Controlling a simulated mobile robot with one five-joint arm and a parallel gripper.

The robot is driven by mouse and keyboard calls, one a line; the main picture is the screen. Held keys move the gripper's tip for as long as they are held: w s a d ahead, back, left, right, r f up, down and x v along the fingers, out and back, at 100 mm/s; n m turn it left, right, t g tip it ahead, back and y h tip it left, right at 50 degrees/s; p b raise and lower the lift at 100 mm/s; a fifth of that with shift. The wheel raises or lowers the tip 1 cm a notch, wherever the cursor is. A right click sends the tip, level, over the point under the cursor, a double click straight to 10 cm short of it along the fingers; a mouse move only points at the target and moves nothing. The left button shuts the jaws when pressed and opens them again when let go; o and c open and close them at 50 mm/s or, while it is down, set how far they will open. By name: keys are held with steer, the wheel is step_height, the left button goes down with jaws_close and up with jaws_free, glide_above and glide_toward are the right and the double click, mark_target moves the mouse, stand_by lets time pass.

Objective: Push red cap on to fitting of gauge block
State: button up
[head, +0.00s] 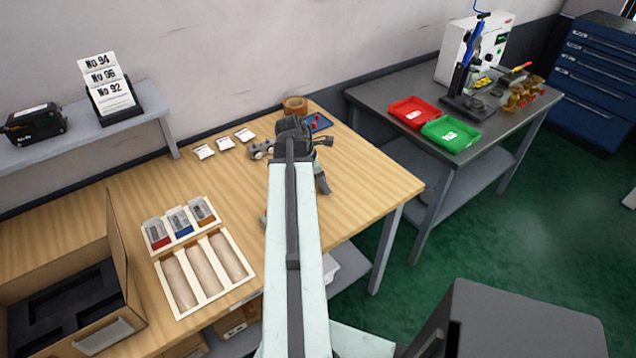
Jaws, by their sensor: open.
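A small grey block with round dial faces (262,151), which looks like the gauge block, sits on the wooden bench just left of my arm's far end. Its fitting is too small to make out. A small blue tray (322,126) with small red pieces (317,118) lies at the bench's back right, partly behind my arm. I cannot tell whether one of these is the red cap. My gripper (323,184) is mostly hidden by my arm over the right part of the bench. It is open, and I see nothing held in it.
A brown ring-shaped roll (295,104) stands behind my arm. Several white packets (224,142) lie along the back. A compartment tray (245,281) and an open cardboard box (131,300) stand at left. The bench's right edge (408,201) has clear wood beside it.

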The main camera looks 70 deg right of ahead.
jaws_close()
stand_by(1.8)
